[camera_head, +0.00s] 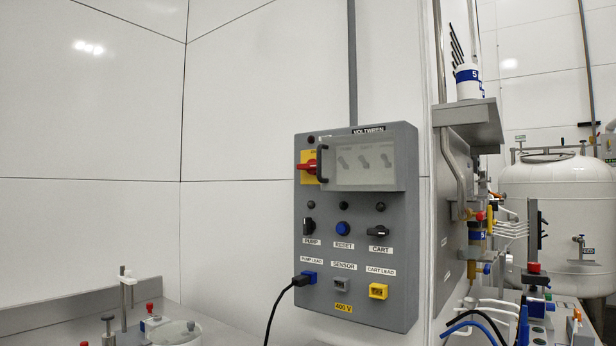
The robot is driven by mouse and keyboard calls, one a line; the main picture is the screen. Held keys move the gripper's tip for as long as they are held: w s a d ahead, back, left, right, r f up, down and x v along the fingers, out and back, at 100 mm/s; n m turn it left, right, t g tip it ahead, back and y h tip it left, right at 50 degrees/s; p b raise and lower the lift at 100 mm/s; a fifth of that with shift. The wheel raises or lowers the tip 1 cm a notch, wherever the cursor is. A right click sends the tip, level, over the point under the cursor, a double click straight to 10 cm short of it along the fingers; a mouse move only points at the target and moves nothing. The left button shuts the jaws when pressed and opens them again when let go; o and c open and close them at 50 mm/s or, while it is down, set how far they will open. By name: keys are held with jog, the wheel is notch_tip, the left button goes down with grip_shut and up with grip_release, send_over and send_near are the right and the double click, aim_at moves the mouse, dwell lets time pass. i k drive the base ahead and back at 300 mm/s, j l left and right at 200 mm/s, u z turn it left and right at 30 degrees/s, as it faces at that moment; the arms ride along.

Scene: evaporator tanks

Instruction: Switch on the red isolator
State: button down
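The red isolator (308,166) is a red rotary handle on a yellow plate at the upper left of a grey control panel (360,290) on the wall. Its handle points roughly sideways, to the left. A dark lamp (311,140) sits just above it. A black pull handle (322,164) of the clear window cover (364,162) stands right beside it. Behind the cover are several small switches. My gripper is not in view.
Below are a pump knob (308,227), blue reset button (343,229) and cart knob (378,232). A black cable plugs into the blue pump lead socket (308,278); the yellow cart lead socket (378,291) looks empty. Pipework, a shelf (470,112) and a tank (550,195) stand right.

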aim_at(311, 167)
jog(key=i+j+z, duration=0.25)
jog(key=j+z, duration=0.25)
jog(key=i+j+z, duration=0.1)
jog(key=j+z, duration=0.15)
jog(key=j, duration=0.25)
